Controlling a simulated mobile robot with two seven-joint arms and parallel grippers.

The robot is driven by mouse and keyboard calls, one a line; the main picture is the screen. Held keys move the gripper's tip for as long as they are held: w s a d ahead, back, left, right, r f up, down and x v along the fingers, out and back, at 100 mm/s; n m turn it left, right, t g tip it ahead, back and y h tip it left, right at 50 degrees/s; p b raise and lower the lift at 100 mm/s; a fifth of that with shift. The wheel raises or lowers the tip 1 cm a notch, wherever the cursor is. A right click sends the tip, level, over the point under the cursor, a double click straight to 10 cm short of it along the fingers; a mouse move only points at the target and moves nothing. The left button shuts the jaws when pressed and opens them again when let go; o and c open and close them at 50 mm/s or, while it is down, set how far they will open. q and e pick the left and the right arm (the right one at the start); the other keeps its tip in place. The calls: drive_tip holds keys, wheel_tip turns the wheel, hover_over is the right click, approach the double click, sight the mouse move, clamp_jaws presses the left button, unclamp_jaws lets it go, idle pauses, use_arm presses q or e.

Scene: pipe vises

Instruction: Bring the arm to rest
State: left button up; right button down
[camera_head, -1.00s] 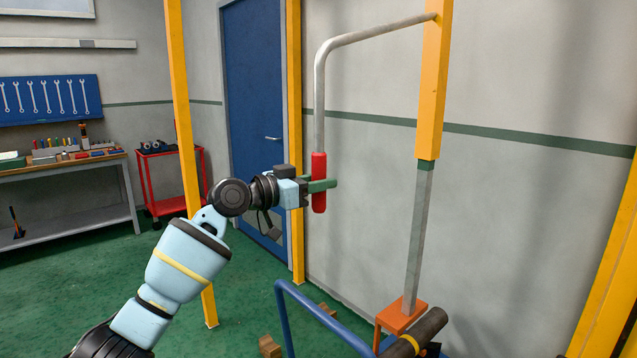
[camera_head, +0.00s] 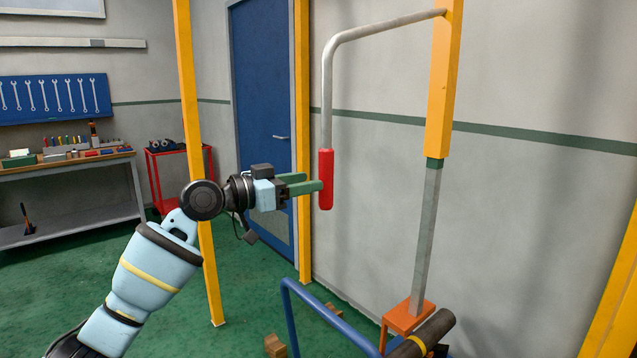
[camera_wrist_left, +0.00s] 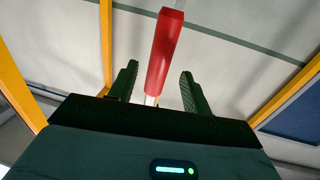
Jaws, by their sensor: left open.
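My left gripper (camera_head: 306,186) is open, with its green fingers pointing right toward the red handle grip (camera_head: 326,180). The grip is the lower end of a bent grey metal bar (camera_head: 327,85) that hangs from the yellow post. In the left wrist view the red grip (camera_wrist_left: 164,55) stands in line with the gap between the two spread green fingers (camera_wrist_left: 160,85), and nothing is clamped. In the head view one fingertip overlaps the grip's left edge; I cannot tell whether they touch. My right gripper is not in view.
A yellow post (camera_head: 443,90) runs down as a grey bar to an orange block (camera_head: 408,316) beside a dark pipe (camera_head: 428,335). A blue tube frame (camera_head: 320,305) stands below the gripper. A yellow upright (camera_head: 198,150) is behind my arm. A red cart (camera_head: 170,180) and workbench (camera_head: 70,165) are at left.

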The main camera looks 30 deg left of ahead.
use_arm(q)
drive_tip(key=shift+v, duration=1)
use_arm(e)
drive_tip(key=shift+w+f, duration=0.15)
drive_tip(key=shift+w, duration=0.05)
